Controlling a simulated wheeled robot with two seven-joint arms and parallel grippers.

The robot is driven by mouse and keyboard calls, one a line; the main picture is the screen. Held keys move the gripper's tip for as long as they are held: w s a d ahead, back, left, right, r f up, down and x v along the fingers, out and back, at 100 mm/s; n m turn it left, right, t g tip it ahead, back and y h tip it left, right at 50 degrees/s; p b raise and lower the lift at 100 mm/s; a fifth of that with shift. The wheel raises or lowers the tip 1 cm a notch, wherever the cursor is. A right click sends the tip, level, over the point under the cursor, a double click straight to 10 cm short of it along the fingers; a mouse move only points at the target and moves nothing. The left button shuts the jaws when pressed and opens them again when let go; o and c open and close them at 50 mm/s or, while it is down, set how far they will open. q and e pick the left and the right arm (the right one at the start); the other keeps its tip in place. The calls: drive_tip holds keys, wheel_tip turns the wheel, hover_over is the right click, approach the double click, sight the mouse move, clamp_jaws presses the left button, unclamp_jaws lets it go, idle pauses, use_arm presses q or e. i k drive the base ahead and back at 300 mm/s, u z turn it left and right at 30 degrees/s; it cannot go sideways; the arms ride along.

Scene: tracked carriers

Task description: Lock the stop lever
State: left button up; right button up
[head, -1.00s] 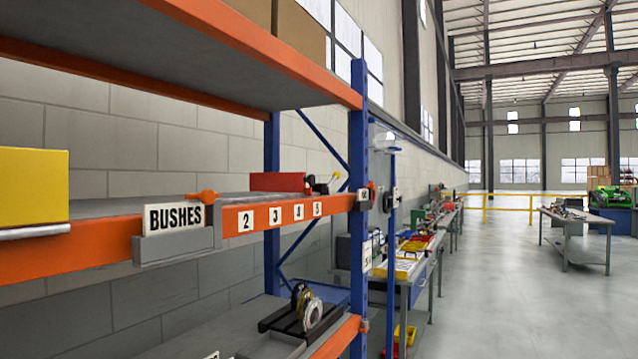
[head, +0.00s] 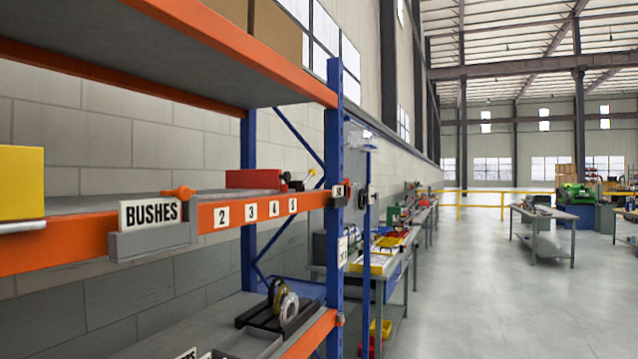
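A grey carrier (head: 150,244) with a white BUSHES sign (head: 150,213) sits on the front of the orange shelf beam. A small orange lever (head: 179,192) stands at its top right, just above the beam. I cannot tell for sure which of these is the stop lever, or whether either is locked. Neither of my grippers is in view.
The orange beam (head: 262,210) carries number plates 2 to 5. A blue upright (head: 333,130) ends the rack on the right. A yellow box (head: 21,183) is at the left edge. Workbenches (head: 543,228) stand further back.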

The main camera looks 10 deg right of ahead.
sight(312, 173)
drive_tip(key=k, duration=0.55)
drive_tip(key=z, duration=0.7)
drive_tip(key=i, duration=1.25)
drive_tip(key=u, duration=0.4)
drive_tip(key=i, duration=1.25)
drive_tip(key=u, duration=1.05)
